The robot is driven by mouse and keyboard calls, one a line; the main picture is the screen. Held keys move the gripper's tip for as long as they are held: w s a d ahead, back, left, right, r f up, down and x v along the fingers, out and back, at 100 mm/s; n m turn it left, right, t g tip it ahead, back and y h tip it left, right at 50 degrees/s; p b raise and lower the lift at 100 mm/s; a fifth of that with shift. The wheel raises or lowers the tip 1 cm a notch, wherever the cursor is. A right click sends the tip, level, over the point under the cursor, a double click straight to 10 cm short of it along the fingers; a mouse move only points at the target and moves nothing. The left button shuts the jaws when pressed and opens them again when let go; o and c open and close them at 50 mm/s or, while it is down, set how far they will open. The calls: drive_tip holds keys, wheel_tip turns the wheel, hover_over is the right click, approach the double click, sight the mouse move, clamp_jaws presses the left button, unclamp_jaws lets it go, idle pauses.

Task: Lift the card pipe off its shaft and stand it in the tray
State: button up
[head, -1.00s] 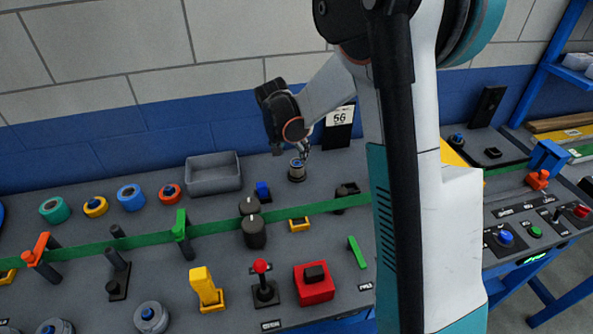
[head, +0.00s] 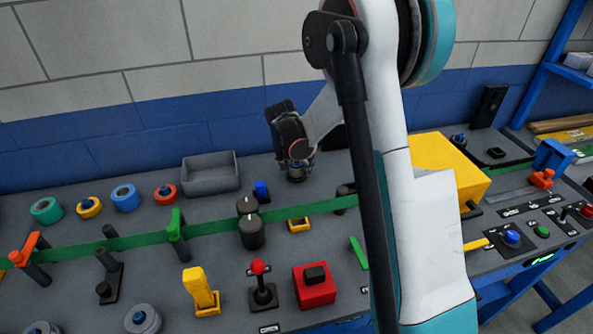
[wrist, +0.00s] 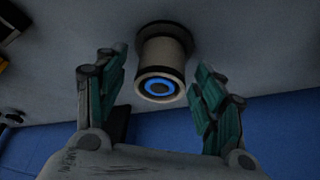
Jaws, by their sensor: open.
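The card pipe (wrist: 163,58) is a beige cylinder with a dark rim, standing on the grey panel. A blue ring with a dark centre shows inside its open end in the wrist view, where the shaft is. In the head view the pipe (head: 296,176) is small and partly covered by my gripper (head: 299,160). My gripper is open in the wrist view (wrist: 155,66), with one finger on each side of the pipe and a gap to both. The grey tray (head: 211,184) is left of the pipe and looks empty.
Coloured rings (head: 125,198) lie left of the tray. A green strip (head: 140,239) crosses the panel. The blue and grey wall (head: 120,125) stands close behind.

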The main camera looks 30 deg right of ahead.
drive_tip(key=c, duration=1.2)
drive_tip(key=shift+o, duration=0.2)
drive_tip(key=shift+r, duration=0.15)
wheel_tip(320, 180, up, 20)
drive_tip(key=p, duration=0.6)
